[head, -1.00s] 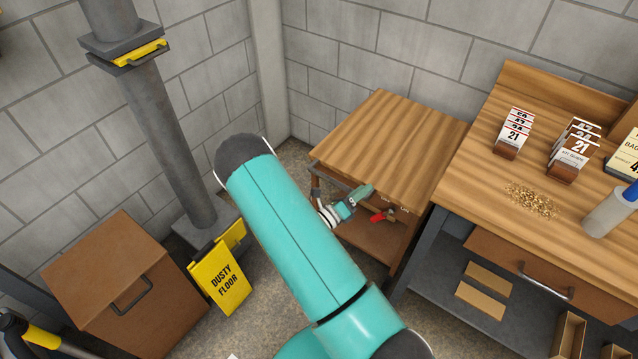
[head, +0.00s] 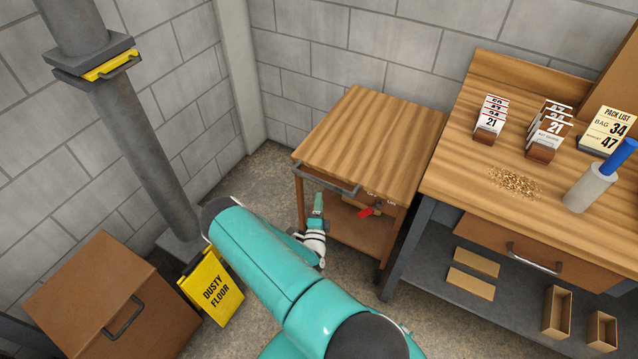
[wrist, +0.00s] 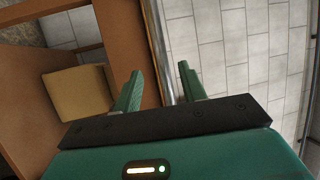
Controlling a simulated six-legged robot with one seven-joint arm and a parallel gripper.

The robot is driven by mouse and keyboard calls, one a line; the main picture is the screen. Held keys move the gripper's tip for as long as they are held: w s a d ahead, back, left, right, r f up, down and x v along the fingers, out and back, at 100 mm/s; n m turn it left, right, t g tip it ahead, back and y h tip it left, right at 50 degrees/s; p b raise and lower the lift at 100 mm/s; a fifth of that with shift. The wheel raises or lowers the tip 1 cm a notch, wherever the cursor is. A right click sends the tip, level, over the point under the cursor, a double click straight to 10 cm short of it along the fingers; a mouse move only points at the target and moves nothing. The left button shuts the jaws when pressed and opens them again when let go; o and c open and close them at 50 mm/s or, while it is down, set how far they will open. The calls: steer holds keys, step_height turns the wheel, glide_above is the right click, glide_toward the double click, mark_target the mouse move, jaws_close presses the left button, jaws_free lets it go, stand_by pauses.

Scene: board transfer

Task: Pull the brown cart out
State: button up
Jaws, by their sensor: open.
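The brown cart (head: 372,135) has a striped wooden top, a lower shelf and a dark handle bar (head: 328,179) along its front edge. It stands beside the workbench near the wall corner. My gripper (head: 318,203) is open, just below and in front of the handle, pointing up towards it. In the wrist view the green fingers (wrist: 158,85) are apart, and a grey bar (wrist: 160,48) runs between them in the picture; I cannot tell whether they touch it. The cart's brown frame (wrist: 122,40) lies to the left there. My arm hides part of the floor before the cart.
A red lever (head: 369,210) sits under the cart top's front. The workbench (head: 450,165) stands close on the right. A yellow dusty-floor sign (head: 212,287), a grey column (head: 150,150) and a brown box with a handle (head: 110,295) stand left. Floor shows in front of the cart.

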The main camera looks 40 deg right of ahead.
mark_target(322, 183)
steer(key=x, duration=0.8)
steer(key=shift+w+r, duration=0.1)
jaws_close()
